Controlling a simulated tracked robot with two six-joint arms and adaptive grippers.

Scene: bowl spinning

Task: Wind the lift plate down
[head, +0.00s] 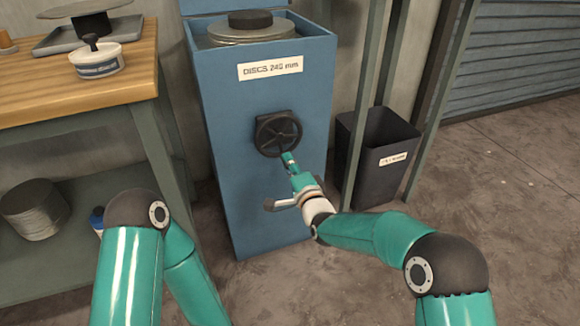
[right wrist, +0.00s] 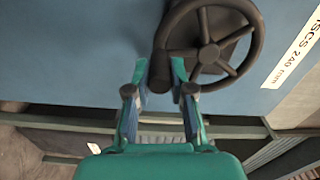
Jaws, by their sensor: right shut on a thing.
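A blue cabinet (head: 225,130) labelled "DISCS 240 mm" stands in the middle of the head view. On its front is a dark spoked handwheel (head: 278,133), also in the right wrist view (right wrist: 210,52). In the cabinet's open top lies a stack of round metal discs (head: 250,36) with a black round piece (head: 250,19) on it. The lift plate itself is hidden, apparently beneath the discs. My right gripper (head: 288,157) is at the wheel's lower edge. In the right wrist view its fingers (right wrist: 160,85) are shut on the wheel's dark knob (right wrist: 160,72). My left gripper is not in view.
A wooden-topped bench (head: 80,88) with a white tub (head: 97,63) and a grey tray (head: 88,35) stands at left. A dark bin (head: 372,165) and green posts (head: 405,110) stand close to the cabinet's right. Floor is clear at the right.

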